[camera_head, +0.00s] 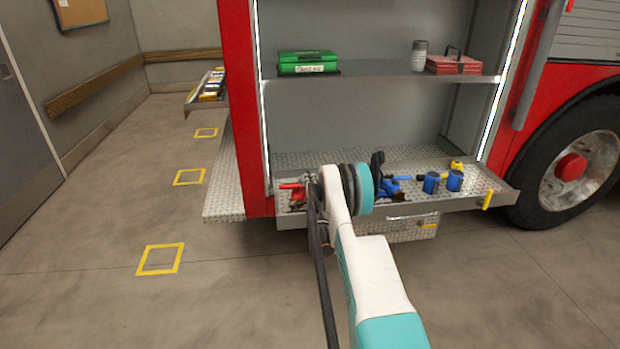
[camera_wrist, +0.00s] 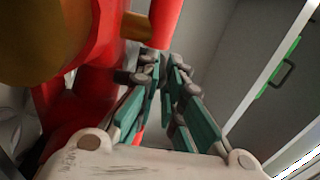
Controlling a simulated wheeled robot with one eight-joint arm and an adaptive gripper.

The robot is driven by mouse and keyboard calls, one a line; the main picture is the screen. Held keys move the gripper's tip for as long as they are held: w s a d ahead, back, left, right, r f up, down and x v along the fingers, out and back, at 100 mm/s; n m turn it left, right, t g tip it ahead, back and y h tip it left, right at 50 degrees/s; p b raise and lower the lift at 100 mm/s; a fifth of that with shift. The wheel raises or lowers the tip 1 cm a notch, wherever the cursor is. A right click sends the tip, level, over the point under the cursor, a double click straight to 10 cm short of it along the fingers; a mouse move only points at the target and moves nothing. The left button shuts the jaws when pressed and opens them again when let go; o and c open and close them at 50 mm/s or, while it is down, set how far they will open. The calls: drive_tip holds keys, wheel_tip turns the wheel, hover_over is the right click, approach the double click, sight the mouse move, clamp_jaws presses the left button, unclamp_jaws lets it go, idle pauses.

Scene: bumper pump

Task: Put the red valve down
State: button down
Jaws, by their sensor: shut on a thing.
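The red valve (camera_wrist: 105,50) fills the left of the wrist view, very close to the camera, with a dark yellow-brown part (camera_wrist: 35,30) beside it. My gripper (camera_wrist: 166,65) has teal fingers shut on a red section of it; the exact contact is partly hidden by the fingers. In the head view, red parts (camera_head: 292,188) show at the left end of the pull-out metal tray (camera_head: 460,203), just left of my arm's end. My arm hides most of the gripper there. I cannot tell whether the valve touches the tray.
Blue cylinders (camera_head: 431,183) and other blue, black and yellow fittings stand on the tray's right half. Above is a shelf (camera_head: 380,70) with a green case (camera_head: 308,62), a red case (camera_head: 453,64) and a grey canister (camera_head: 419,55). A red post (camera_head: 240,100) borders the bay's left side.

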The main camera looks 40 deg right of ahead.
drive_tip(key=shift+f, duration=0.15)
drive_tip(key=c, duration=1.7)
unclamp_jaws()
drive_tip(key=shift+f, duration=0.2)
drive_tip(key=shift+r, duration=0.1)
drive_tip(key=shift+s+a+r, duration=0.1)
drive_tip(key=shift+s+a, duration=0.05)
drive_tip(key=shift+s, duration=0.05)
drive_tip(key=v, duration=1)
drive_tip(key=shift+s+a+f+p, duration=0.15)
drive_tip(key=shift+s+f+p, duration=0.15)
drive_tip(key=shift+p, duration=0.1)
drive_tip(key=shift+s+a+r+b, duration=0.25)
drive_tip(key=shift+s+b, duration=0.1)
drive_tip(key=shift+b, duration=0.1)
